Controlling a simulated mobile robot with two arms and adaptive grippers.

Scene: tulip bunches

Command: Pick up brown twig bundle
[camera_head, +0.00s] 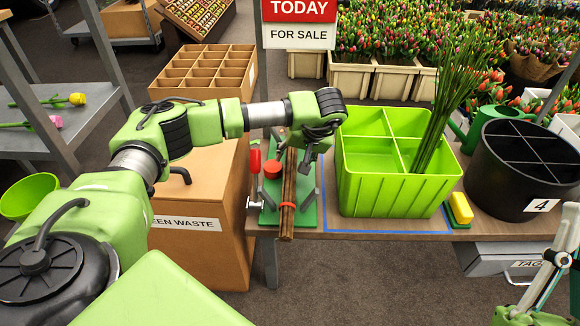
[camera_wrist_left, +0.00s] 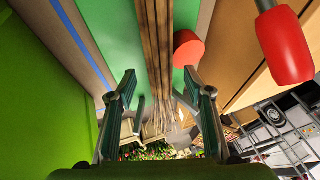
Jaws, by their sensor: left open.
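The brown twig bundle (camera_head: 289,190) lies lengthwise over a green board (camera_head: 309,208) on the table, with a red band around its near end. In the left wrist view the bundle (camera_wrist_left: 156,40) runs down the middle, its far end frayed and pale. My left gripper (camera_head: 308,155) is above the bundle's far part in the head view. In the left wrist view its fingers (camera_wrist_left: 160,78) are spread, one on each side of the bundle, with gaps. It holds nothing. Part of the bundle is hidden under the gripper in the head view. My right gripper does not show.
A lime-green divided crate (camera_head: 392,195) with green stems stands close right of the bundle. A red round piece (camera_head: 272,169) and a red-handled tool (camera_head: 255,160) are on its left. A brown green-waste bin (camera_head: 200,190) stands further left. A black bucket (camera_head: 515,187) is far right.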

